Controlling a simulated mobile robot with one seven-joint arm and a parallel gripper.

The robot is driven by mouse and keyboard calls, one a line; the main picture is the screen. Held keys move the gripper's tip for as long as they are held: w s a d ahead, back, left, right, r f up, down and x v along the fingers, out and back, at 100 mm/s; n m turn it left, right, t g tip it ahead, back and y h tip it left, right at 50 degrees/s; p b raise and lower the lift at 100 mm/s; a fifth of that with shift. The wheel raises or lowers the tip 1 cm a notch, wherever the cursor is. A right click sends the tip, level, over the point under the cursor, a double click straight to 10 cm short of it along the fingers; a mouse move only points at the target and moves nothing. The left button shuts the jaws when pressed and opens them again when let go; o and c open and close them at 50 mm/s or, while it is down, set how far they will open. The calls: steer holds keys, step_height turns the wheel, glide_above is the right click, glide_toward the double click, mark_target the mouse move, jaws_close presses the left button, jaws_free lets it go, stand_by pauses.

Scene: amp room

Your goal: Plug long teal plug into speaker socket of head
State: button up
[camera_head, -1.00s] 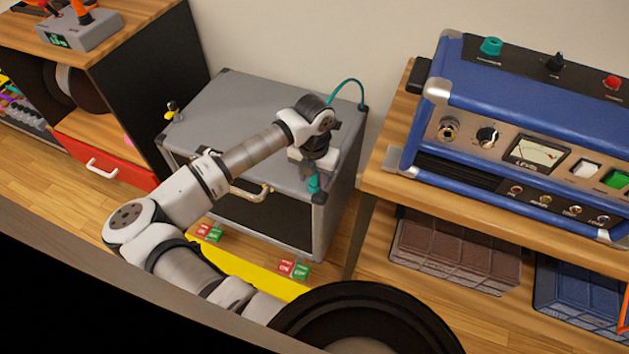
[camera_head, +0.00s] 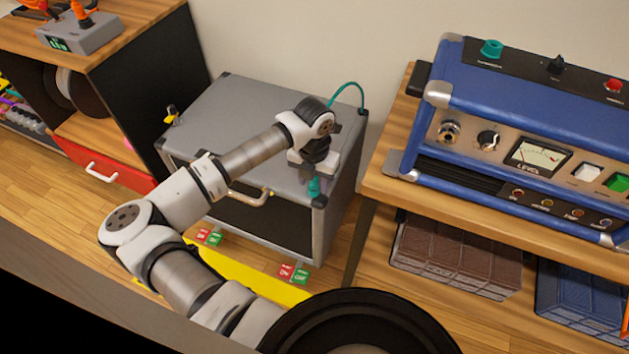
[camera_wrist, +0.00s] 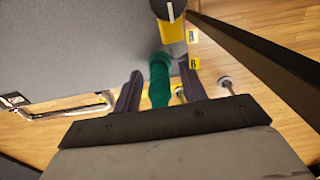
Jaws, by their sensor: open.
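The long teal plug (camera_head: 314,186) is at the front right corner of the grey cabinet top, with its teal cable (camera_head: 346,88) arching behind my arm. In the wrist view the teal plug (camera_wrist: 160,80) lies between the two dark fingers of my gripper (camera_wrist: 162,88), which are open on either side of it. In the head view my gripper (camera_head: 314,168) points down over that corner and partly hides the plug. The blue amp head (camera_head: 520,125) stands on the wooden shelf to the right. Its lower front strip has several small sockets (camera_head: 547,202); I cannot read which is the speaker socket.
The grey cabinet (camera_head: 235,105) has a metal handle (camera_head: 248,195) at its front. The wooden shelf (camera_head: 395,190) holds brown and blue boxes below. A black cabinet with a red drawer (camera_head: 105,168) stands at left. Red and green tags (camera_head: 293,273) show near the floor.

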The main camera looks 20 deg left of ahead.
steer(key=shift+f+b, duration=0.1)
steer(key=shift+b, duration=0.25)
stand_by(0.5)
jaws_close()
steer(key=shift+r, duration=0.2)
steer(key=shift+r+p, duration=1.2)
steer(key=shift+r, duration=1.7)
